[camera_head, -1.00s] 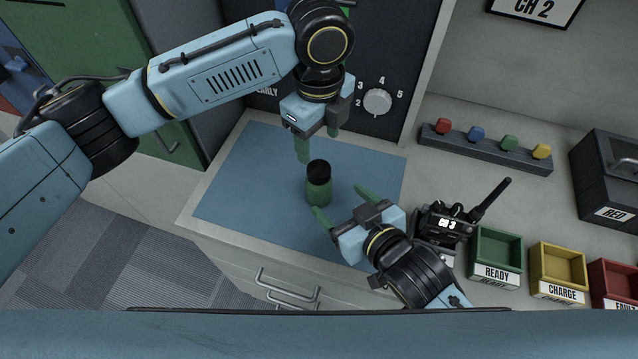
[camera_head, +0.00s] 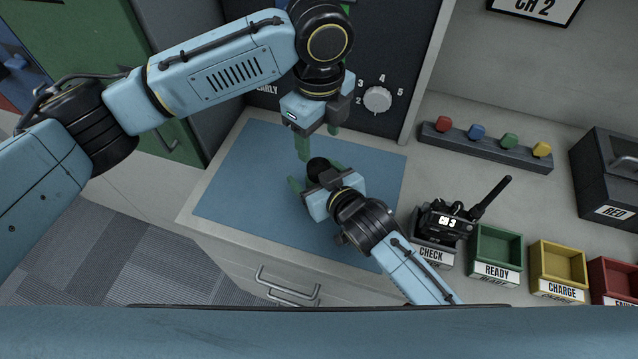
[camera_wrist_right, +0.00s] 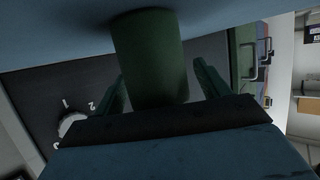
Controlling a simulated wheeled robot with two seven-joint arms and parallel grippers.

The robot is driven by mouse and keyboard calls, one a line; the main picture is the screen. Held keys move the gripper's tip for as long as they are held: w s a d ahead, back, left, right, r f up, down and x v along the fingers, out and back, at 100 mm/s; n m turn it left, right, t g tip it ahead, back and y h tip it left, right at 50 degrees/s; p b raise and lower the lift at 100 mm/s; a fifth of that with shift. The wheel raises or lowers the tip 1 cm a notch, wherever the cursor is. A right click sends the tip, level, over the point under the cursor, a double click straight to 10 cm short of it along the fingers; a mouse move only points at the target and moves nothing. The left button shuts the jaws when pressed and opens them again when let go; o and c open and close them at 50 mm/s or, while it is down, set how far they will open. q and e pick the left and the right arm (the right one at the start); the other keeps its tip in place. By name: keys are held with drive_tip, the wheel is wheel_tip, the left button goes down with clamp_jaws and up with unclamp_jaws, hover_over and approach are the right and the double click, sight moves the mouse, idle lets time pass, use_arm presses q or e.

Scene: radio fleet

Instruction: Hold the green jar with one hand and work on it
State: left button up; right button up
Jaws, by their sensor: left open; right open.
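The green jar with a black lid (camera_head: 318,166) stands on the blue mat (camera_head: 240,190); in the head view my right gripper hides most of its body. In the right wrist view the green jar (camera_wrist_right: 150,58) stands between the two green fingers, with a gap on each side. My right gripper (camera_head: 314,172) is open around the jar, coming from the front right. My left gripper (camera_head: 318,145) is open and empty, pointing down just behind and above the jar's lid.
A radio (camera_head: 446,220) stands in the CHECK tray (camera_head: 433,254) on the right. Beside it are the green READY tray (camera_head: 496,266), the yellow CHARGE tray (camera_head: 558,288) and a red tray (camera_head: 612,280). A dial (camera_head: 377,99) is on the dark panel behind. The mat's left side is clear.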

sight(318, 166)
drive_tip(key=shift+c, duration=0.4)
clamp_jaws()
use_arm(q)
drive_tip(key=m, duration=0.4)
drive_tip(key=shift+m, duration=0.3)
drive_tip(key=shift+f, duration=4.05)
drive_tip(key=c, duration=1)
drive_tip(key=shift+n, duration=1.7)
